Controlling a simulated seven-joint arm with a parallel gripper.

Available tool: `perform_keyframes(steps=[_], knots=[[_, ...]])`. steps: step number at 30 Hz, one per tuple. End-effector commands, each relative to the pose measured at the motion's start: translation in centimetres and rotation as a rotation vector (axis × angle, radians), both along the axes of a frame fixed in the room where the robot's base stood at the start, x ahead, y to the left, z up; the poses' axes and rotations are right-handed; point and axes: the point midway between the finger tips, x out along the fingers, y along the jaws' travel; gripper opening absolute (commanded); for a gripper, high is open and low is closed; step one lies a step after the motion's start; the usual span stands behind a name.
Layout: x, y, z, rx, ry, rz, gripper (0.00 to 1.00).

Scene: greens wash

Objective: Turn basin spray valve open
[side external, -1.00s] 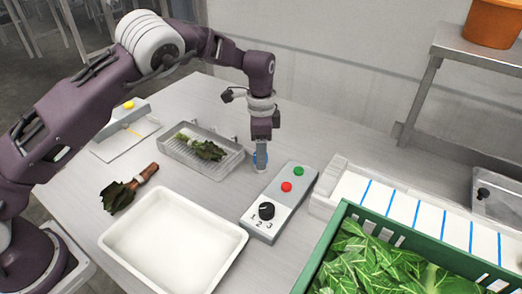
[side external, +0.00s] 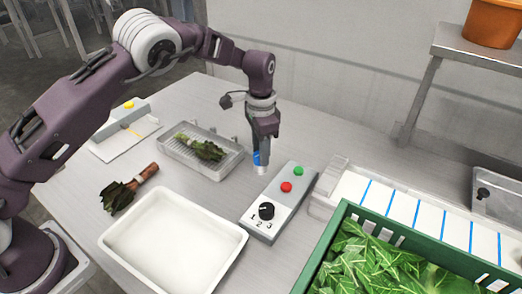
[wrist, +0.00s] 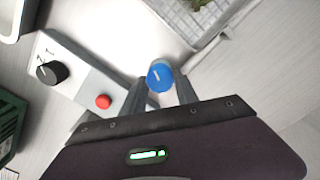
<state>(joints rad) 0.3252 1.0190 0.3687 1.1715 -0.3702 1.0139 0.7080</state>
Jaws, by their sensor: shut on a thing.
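The spray valve is a blue round knob (wrist: 160,77) with a white line on its top, in the wrist view. It also shows as a small blue patch (side external: 256,157) in the side view, mostly hidden by my fingers. My gripper (wrist: 158,90) is shut on the blue knob, with one finger on each side of it. In the side view my gripper (side external: 262,160) points down at the table beside the basin. The basin (side external: 217,172) is a grey metal tray with a rack, holding leafy greens (side external: 205,149), just left of the knob.
A control box (side external: 270,222) with a black dial, red button and green button stands close right of my gripper. A white tray (side external: 122,246) is in front. A green crate (side external: 375,222) of leaves and a blue-striped conveyor (side external: 428,217) are at right. A bundle of greens (side external: 120,195) lies at left.

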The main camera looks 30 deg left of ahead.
Motion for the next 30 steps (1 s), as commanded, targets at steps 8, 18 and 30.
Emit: perform_keyframes(steps=[8, 18, 30], knots=[[0.03, 0.07, 0.04, 0.0, 0.0, 0.259, 0.0], [0.0, 0.1, 0.01, 0.0, 0.001, 0.583, 0.0], [-0.02, 0.14, 0.01, 0.001, 0.001, 0.942, 0.0]])
